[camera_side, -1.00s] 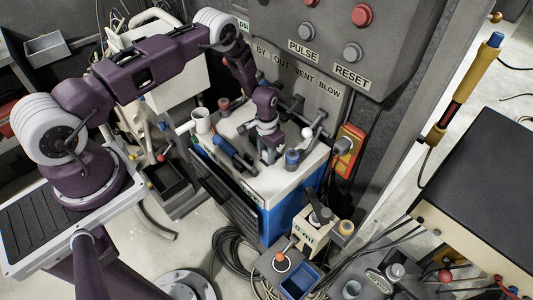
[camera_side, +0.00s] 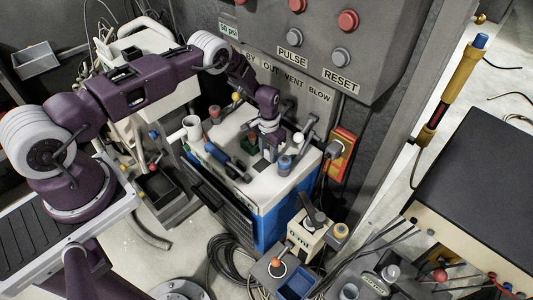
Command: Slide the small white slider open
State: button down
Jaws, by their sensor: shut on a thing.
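My gripper (camera_side: 270,153) points down at the top of the white-topped blue machine (camera_side: 238,176), near its middle. Its fingers are closed low over the top, on what appears to be the small white slider. The slider itself is mostly hidden by the fingers and too small to make out clearly. A dark green patch (camera_side: 250,145) shows on the top just left of the fingers.
A blue-capped knob (camera_side: 285,163) stands close to the right of my gripper, with a white ball knob (camera_side: 299,137) behind it. A dark blue handle (camera_side: 217,153) and a white cup (camera_side: 192,127) are to the left. The labelled grey panel (camera_side: 300,90) rises behind.

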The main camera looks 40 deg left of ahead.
jog(key=c, duration=1)
grip_release()
jog(key=shift+w, duration=0.2)
notch_tip(320, 180, up, 7)
jog(key=shift+r, duration=0.1)
